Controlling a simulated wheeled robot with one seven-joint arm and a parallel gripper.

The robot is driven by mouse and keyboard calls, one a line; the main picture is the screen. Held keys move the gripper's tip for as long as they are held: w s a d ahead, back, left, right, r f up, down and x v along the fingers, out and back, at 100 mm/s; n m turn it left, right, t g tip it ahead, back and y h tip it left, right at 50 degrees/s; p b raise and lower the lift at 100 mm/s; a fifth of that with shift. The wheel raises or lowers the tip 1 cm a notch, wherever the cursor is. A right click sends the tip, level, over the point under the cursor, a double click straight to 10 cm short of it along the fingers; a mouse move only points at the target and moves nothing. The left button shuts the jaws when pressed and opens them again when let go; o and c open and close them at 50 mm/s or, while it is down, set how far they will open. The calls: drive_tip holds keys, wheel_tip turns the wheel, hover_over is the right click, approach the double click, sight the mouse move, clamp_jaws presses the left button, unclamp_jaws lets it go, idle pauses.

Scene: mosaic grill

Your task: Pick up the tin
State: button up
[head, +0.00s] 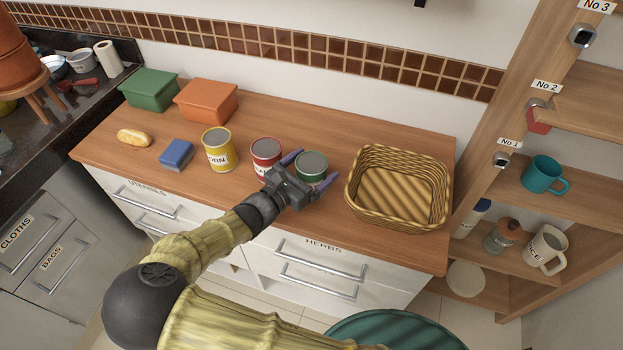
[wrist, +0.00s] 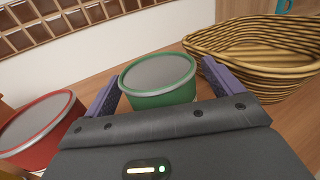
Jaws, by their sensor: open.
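Three tins stand in a row on the wooden counter: a yellow one (head: 219,150) with a label reading "ORN", a red one (head: 266,153) and a green one (head: 311,167). My gripper (head: 306,172) is open with its two purple fingers pointing at the green tin. In the wrist view the green tin (wrist: 160,84) stands between the open fingers, and the red tin (wrist: 42,130) is outside them on the left. The gripper body hides the lower front of the red and green tins in the head view.
A wicker basket (head: 398,190) stands close right of the green tin. A blue box (head: 176,154), a bread roll (head: 134,138), a green tub (head: 149,89) and an orange tub (head: 206,101) are to the left. Shelves with mugs stand at the right.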

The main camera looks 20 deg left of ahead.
idle(0.5)
drive_tip(key=c, duration=1.3)
drive_tip(key=shift+c, duration=0.2)
drive_tip(key=shift+r, duration=0.1)
wheel_tip(320, 180, up, 18)
drive_tip(key=shift+p, duration=0.4)
